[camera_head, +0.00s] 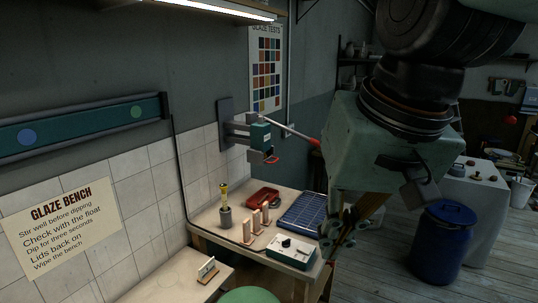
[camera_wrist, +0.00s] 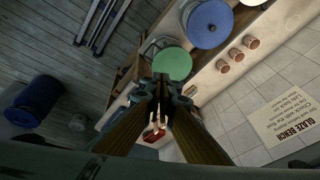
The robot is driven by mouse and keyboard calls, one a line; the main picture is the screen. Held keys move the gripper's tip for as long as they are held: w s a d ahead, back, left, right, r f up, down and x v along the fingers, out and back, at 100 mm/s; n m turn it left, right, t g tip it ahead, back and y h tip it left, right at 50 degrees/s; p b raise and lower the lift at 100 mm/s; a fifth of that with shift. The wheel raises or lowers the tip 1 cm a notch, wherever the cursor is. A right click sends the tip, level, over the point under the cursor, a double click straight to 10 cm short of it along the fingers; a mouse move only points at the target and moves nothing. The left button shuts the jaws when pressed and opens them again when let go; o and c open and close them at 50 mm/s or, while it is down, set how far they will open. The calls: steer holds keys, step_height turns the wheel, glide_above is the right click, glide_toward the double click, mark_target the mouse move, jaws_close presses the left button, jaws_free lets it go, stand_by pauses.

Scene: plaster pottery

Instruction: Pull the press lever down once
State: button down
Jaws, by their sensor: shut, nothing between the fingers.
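The press (camera_head: 260,138) is a small teal unit on a dark plate on the tiled wall, above the bench, in the head view. Its lever (camera_head: 290,130) is a thin pale rod sloping down to the right, ending in a red grip (camera_head: 315,141). The grip's end is close to my arm in the picture and may be partly hidden. My gripper (camera_head: 331,240) hangs lower and to the right, beside the bench's right edge, apart from the lever. In the wrist view my gripper (camera_wrist: 160,88) points at the bench area, shut and empty. I cannot make out the lever there.
The bench holds a red tray (camera_head: 262,198), a blue tray (camera_head: 303,212), a white box with knobs (camera_head: 291,250), several upright tiles and a cup with a yellow tool (camera_head: 225,212). A blue barrel (camera_head: 442,240) stands on the floor at right. Open air surrounds the lever's left side.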

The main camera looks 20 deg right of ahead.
steer(key=w+d+r+m+y+p, duration=0.1)
steer(key=w+d+r+m+p, duration=0.25)
steer(key=w, duration=0.85)
steer(key=w+d+r+m+p, duration=0.25)
steer(key=w+m, duration=0.25)
steer(key=w, duration=0.7)
steer(key=w+d+r+m+y+p, duration=0.1)
steer(key=w+d+r+m+p, duration=0.2)
steer(key=w, duration=0.8)
steer(key=w+d+f+m+t+p, duration=0.1)
steer(key=w+d+f+m, duration=0.3)
steer(key=w+d, duration=0.4)
steer(key=w+d+f+m+p, duration=0.3)
steer(key=w+d+f+m, duration=0.1)
steer(key=w+d, duration=0.4)
steer(key=w+d+f+m+t+p, duration=0.1)
steer(key=w+d+f+m+p, duration=0.2)
steer(key=w+d+f+m, duration=0.2)
steer(key=shift+w+d+t, duration=0.3)
steer(key=shift+w+d, duration=1.55)
steer(key=shift+w, duration=1.1)
steer(key=shift+f+m, duration=0.15)
steer(key=shift+m, duration=0.1)
